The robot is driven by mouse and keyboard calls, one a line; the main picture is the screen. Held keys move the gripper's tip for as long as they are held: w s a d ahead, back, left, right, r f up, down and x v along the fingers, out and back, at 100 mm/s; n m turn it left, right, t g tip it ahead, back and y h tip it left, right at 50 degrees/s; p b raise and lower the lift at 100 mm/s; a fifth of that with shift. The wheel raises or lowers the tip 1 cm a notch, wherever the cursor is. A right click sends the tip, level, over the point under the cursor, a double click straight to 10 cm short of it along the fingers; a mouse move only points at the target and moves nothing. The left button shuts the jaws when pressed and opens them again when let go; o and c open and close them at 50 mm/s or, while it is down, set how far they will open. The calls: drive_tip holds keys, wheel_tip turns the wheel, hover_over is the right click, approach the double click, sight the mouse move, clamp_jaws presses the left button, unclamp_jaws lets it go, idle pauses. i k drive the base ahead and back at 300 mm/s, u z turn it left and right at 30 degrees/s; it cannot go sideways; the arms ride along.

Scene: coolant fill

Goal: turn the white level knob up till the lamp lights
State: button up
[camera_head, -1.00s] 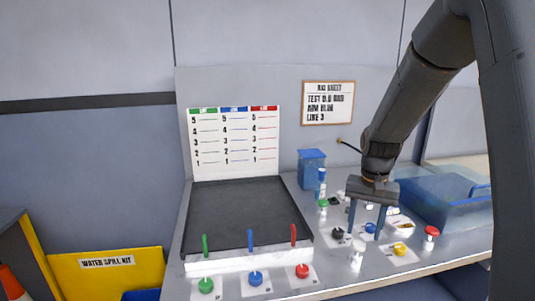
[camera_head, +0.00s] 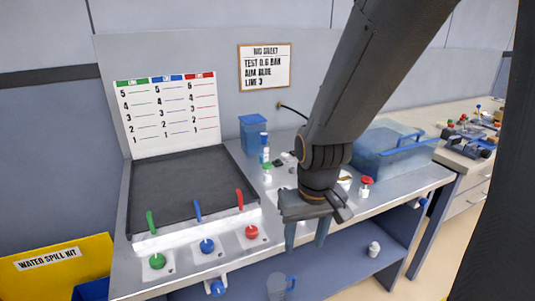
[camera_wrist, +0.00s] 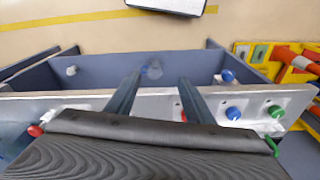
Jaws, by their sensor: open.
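My gripper (camera_head: 306,246) points down at the bench's front edge in the head view, its two fingers apart and nothing seen between them. In the wrist view my gripper (camera_wrist: 160,76) reaches over the front edge above the lower shelf. I cannot make out the white level knob for sure; my arm and gripper hide part of the bench top. A small white piece (camera_head: 374,249) stands on the lower shelf, and it also shows in the wrist view (camera_wrist: 72,70). I cannot tell any lit lamp.
Green (camera_head: 157,261), blue (camera_head: 207,246) and red (camera_head: 252,232) knobs line the bench front. A blue knob (camera_head: 217,287) sticks out below. A clear jug (camera_head: 277,287) is under my gripper. A blue translucent bin (camera_head: 390,150) and a red-topped piece (camera_head: 366,186) are at right.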

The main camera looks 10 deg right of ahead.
sight(283, 156)
drive_tip(key=k, duration=0.55)
drive_tip(key=z, duration=0.3)
drive_tip(key=i, duration=0.9)
drive_tip(key=u, duration=0.75)
drive_tip(key=i, duration=0.65)
drive_tip(key=u, duration=0.05)
